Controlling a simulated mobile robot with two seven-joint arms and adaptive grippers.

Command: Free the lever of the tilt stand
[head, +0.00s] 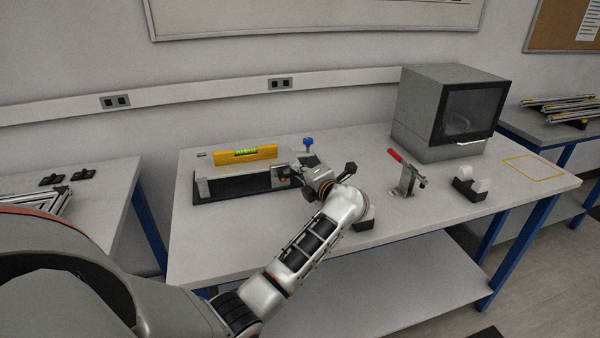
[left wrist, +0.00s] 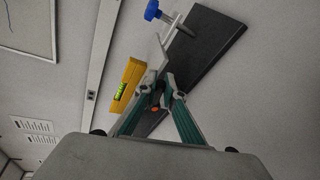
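The tilt stand is on the table, with a long black base (head: 232,190) and a pale plate above it. I cannot make out the lever or any firm grip.
A red-handled clamp (head: 397,158) stands to the right of my left arm. Further right are a black holder with white rolls (head: 470,184) and a grey box with a dark window (head: 448,112). The front right tabletop is mostly clear.

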